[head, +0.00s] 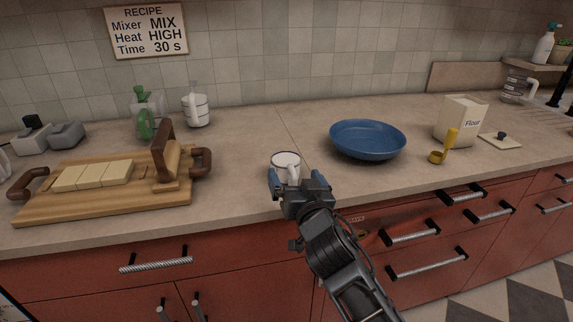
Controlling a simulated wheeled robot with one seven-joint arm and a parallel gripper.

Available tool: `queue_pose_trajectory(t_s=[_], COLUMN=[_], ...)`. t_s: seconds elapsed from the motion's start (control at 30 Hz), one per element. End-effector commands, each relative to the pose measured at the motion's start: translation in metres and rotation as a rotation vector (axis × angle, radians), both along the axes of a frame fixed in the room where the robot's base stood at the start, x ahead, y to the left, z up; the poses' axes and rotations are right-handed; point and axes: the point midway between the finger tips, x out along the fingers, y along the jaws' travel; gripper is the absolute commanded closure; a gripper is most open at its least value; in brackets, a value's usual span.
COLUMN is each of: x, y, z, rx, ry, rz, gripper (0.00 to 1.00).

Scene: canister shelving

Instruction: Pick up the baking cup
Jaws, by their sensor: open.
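The baking cup (286,158) looks white with a dark rim line and stands upright on the counter near its front edge, in the middle of the head view. My gripper (295,178) is open and right at the near side of the cup, with a finger on each side in the picture. The lower part of the cup is partly hidden by my gripper. I cannot tell whether the fingers touch it.
A blue bowl (367,139) stands to the right, with a yellow measuring cup (438,157) and a flour bag (461,120) beyond. A wooden board (110,207) with pale blocks lies to the left. The counter behind the cup is clear.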

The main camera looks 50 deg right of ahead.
Motion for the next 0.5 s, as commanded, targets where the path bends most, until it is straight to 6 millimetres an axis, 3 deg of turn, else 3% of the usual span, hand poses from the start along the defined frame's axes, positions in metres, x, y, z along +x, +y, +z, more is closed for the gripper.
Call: queue_pose_trajectory(t_s=[0.3,0.5], x=[0.033,0.037], y=[-0.025,-0.027], z=[-0.001,-0.003], rx=[0.0,-0.001], ry=[0.0,-0.001], rz=[-0.001,0.0], gripper=[0.0,0.0])
